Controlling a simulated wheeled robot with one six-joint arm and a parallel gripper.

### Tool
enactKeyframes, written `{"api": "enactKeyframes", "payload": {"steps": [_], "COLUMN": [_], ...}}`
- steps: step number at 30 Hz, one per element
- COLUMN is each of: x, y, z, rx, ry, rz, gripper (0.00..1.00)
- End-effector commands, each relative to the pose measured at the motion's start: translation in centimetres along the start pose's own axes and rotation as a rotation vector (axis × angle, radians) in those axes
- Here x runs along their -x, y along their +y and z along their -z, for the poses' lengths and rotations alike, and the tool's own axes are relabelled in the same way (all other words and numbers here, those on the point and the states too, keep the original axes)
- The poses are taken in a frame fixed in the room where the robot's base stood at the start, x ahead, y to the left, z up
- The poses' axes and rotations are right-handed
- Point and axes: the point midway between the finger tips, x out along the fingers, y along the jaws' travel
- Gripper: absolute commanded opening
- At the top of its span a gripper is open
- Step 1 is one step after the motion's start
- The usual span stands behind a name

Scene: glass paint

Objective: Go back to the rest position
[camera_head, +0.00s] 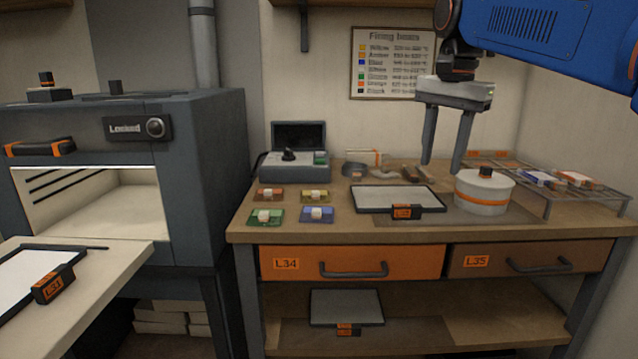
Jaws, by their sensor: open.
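My gripper (441,167) hangs at the end of my blue arm at the upper right. Its two dark fingers point down and are apart, with nothing between them. The fingertips are above the workbench (335,228), at the left side of a round white pot (484,194) with an orange band and black knob. The right fingertip is close to the pot's lid; I cannot tell whether they touch. A white panel (385,197) in a dark frame with an orange-tagged black handle lies on the bench left of the pot.
A wire rack (575,197) is at right. A wall chart (390,62) hangs behind.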

Motion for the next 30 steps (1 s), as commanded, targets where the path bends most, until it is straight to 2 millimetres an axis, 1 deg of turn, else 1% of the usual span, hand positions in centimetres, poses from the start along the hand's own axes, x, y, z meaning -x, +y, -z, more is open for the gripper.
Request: {"api": "enactKeyframes", "payload": {"steps": [1,5,11,17,20,21,24,27,30], "x": [-0.8,-3.6,-8.6,-14.4,-17.6,-18.9,-22.2,-25.1,-27.1], "y": [1.4,4.4,8.9,13.5,15.8,16.8,18.9,20.6,21.7], "z": [-0.7,-2.4,-5.1,-8.1,-9.7,-10.3,-11.8,-13.1,-14.0], "rx": [0.032,0.139,0.304,0.467,0.548,0.581,0.658,0.723,0.770], "ry": [0.009,0.039,0.092,0.154,0.186,0.200,0.234,0.262,0.284], "rz": [0.010,0.039,0.075,0.102,0.110,0.113,0.117,0.118,0.118], "gripper": [0.40,0.40,0.40,0.40,0.40,0.40,0.40,0.40,0.40]}}
